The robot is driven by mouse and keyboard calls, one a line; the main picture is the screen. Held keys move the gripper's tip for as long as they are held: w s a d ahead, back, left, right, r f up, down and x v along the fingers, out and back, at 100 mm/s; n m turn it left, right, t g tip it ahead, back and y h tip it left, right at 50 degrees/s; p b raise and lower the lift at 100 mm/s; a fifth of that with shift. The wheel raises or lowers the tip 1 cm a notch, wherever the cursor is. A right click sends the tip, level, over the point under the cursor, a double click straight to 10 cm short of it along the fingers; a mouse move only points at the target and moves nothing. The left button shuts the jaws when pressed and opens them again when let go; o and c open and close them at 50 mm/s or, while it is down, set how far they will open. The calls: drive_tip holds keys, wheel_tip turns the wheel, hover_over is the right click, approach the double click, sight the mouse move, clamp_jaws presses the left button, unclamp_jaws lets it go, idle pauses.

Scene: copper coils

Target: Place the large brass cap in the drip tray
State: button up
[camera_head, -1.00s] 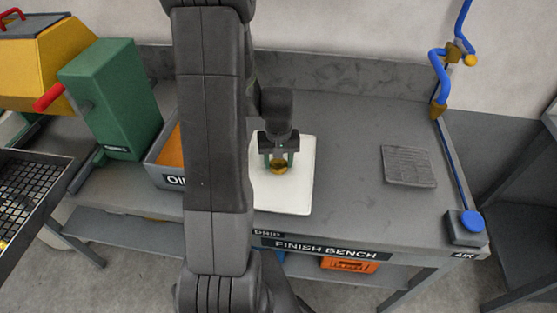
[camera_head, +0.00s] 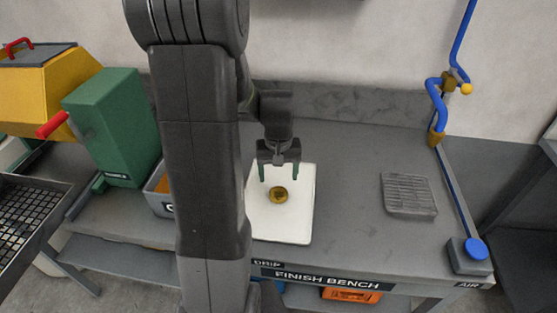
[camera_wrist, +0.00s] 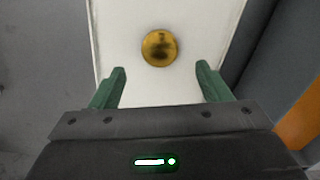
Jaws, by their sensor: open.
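The brass cap (camera_head: 278,195) lies on the white drip tray (camera_head: 290,228), near the tray's middle. In the wrist view the cap (camera_wrist: 159,47) is a round golden disc on the white tray surface (camera_wrist: 205,20), just beyond the fingertips and roughly centred between them. My gripper (camera_head: 279,178) is open and empty, with its green fingers pointing down above the tray and apart from the cap. The open fingers also show in the wrist view (camera_wrist: 161,70). My arm hides part of the bench to the left of the tray.
A grey grille mat (camera_head: 409,195) lies on the bench to the right. A blue air hose (camera_head: 452,170) runs along the right edge. A green machine (camera_head: 115,125) and a partly hidden oil box (camera_head: 160,200) stand left. Bench between tray and mat is clear.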

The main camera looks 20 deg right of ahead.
sight(278, 193)
wheel_tip(278, 193, up, 5)
drive_tip(key=shift+r, duration=0.1)
idle(0.4)
drive_tip(key=shift+f, duration=4.45)
drive_tip(key=shift+f, duration=0.1)
